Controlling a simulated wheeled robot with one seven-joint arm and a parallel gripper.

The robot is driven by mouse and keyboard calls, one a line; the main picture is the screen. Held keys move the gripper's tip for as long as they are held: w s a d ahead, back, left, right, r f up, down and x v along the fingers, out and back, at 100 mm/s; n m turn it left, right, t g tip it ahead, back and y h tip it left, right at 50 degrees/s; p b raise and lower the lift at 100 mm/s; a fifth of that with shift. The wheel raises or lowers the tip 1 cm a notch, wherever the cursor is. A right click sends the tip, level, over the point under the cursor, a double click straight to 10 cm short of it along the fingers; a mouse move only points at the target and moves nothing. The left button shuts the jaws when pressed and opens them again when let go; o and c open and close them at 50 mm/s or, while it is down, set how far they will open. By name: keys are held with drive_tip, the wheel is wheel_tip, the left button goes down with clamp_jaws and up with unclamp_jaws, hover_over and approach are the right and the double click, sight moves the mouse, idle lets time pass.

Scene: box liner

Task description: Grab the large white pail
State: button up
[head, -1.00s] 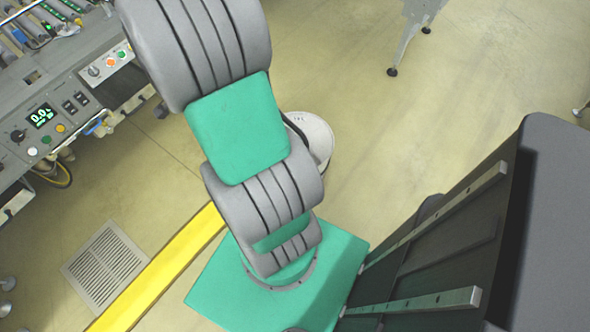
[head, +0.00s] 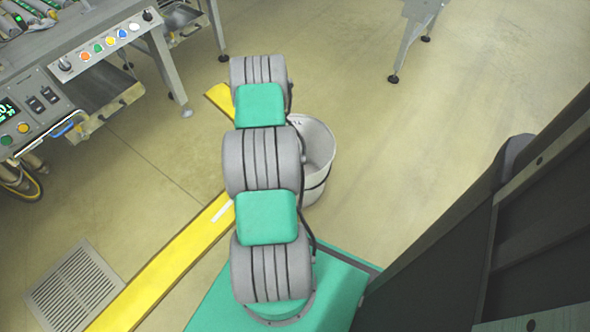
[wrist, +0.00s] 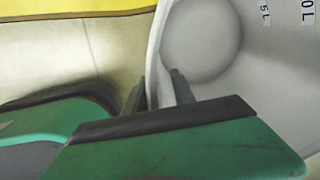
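The large white pail (head: 318,150) stands on the floor behind my arm in the head view, partly hidden by it. In the wrist view the pail's pale inside (wrist: 255,85) fills the right side, with its round bottom and volume marks showing. My gripper (wrist: 160,92) has one dark finger outside the pail's wall and one inside. My gripper is hidden behind my arm in the head view.
A yellow floor strip (head: 165,265) runs past the pail on the left. A grey machine bench (head: 85,45) with buttons stands at upper left, and a metal stand leg (head: 410,45) at top right. A floor grate (head: 75,290) is lower left. Floor right of the pail is clear.

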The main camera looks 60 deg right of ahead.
drive_tip(key=shift+r, duration=0.1)
clamp_jaws()
drive_tip(key=shift+w+d, duration=0.1)
drive_tip(key=shift+d, duration=0.05)
idle(1.2)
